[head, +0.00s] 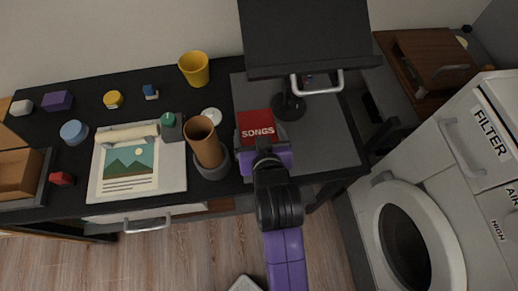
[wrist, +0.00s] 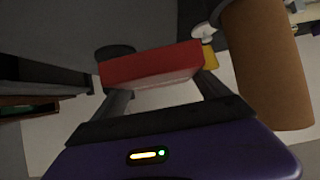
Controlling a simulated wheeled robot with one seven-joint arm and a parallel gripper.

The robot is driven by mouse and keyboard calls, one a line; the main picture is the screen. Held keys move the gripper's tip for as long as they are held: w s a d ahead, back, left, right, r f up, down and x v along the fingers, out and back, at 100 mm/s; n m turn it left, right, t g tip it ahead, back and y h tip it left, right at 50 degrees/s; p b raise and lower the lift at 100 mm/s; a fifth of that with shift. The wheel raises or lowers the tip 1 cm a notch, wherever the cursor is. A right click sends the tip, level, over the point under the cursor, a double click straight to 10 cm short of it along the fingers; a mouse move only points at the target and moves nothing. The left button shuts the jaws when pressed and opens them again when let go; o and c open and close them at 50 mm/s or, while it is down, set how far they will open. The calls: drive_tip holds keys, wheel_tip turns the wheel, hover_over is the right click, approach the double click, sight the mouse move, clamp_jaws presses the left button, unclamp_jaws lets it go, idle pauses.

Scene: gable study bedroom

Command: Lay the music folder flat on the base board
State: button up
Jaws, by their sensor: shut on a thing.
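The red music folder (head: 257,126), marked SONGS, is in my gripper (head: 262,149) in the head view. In the wrist view, its red edge (wrist: 150,66) lies between the two fingertips of my gripper (wrist: 160,84). The grey base board (head: 335,155) lies on the black desk under a dark stand. In the head view the folder overlaps the board's left part. I cannot tell how high the folder is above it. My gripper hides the folder's near edge.
The stand's large dark panel (head: 305,35) overhangs the board's back, on a post with a round foot (head: 288,107). A tall brown cylinder (head: 206,143) stands close left of the folder. A picture sheet (head: 170,177) lies further left. A white washer-like machine (head: 440,190) is at the right.

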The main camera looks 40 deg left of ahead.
wheel_tip(320, 180, down, 10)
drive_tip(key=shift+f, duration=0.15)
idle(0.3)
drive_tip(key=shift+f, duration=0.1)
drive_tip(key=o, duration=1.4)
drive_tip(key=shift+s+d+r, duration=0.15)
drive_tip(key=shift+d+r, duration=0.05)
drive_tip(key=shift+d, duration=0.05)
drive_tip(key=v, duration=1.1)
drive_tip(key=shift+s+r, duration=0.15)
drive_tip(key=shift+d, duration=0.1)
